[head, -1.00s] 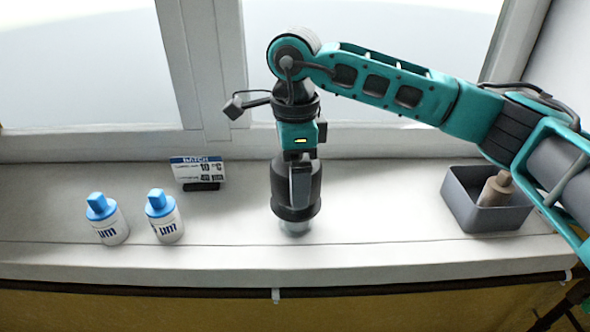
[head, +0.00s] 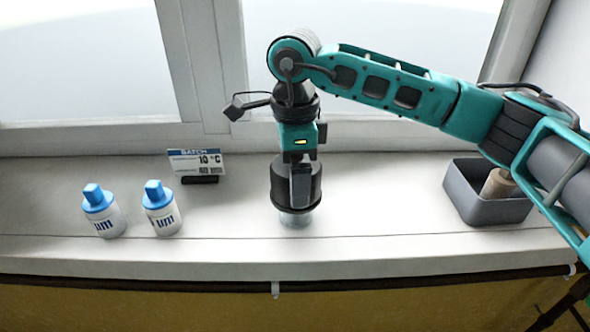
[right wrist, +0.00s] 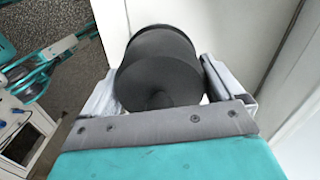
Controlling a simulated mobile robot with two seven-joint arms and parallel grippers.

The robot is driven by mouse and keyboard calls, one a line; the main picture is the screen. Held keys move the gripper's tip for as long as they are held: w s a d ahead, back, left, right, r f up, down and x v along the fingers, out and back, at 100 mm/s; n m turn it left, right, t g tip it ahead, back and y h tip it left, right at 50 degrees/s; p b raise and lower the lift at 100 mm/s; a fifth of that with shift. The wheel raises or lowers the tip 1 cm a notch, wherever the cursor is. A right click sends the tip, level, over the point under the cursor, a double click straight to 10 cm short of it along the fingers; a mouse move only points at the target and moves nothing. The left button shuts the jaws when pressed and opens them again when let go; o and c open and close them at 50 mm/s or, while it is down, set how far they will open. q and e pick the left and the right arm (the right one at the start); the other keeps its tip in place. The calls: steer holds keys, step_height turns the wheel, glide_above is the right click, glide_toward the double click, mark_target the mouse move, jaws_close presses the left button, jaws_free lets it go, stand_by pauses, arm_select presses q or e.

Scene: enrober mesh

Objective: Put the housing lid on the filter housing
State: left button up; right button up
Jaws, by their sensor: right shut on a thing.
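The black housing lid (head: 281,178) is a dark cylinder with a wider lower rim, roughly upright. My right gripper (head: 300,184) points down and is shut on it. The right wrist view shows the lid (right wrist: 160,62) between the two fingers. Directly below the lid, a short clear part of the filter housing (head: 296,221) shows on the sill. Its upper part is hidden behind the lid, so I cannot tell whether the two touch. My left gripper is not in view.
Two white bottles with blue caps (head: 102,213) (head: 162,210) stand to the left. A batch sign (head: 198,162) stands behind them. A grey bin (head: 486,212) with a brown cylinder (head: 497,184) is at the right. The sill (head: 385,215) is clear between lid and bin.

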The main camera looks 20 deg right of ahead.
steer(key=o, duration=0.7)
steer(key=shift+c, duration=0.2)
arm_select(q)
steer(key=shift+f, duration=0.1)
arm_select(e)
step_height(320, 180, up, 13)
steer(key=shift+p, duration=0.45)
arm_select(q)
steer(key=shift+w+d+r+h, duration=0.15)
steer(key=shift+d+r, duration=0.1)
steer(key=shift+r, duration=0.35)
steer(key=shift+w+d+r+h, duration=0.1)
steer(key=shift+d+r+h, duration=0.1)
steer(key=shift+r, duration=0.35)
arm_select(e)
steer(key=shift+f, duration=0.1)
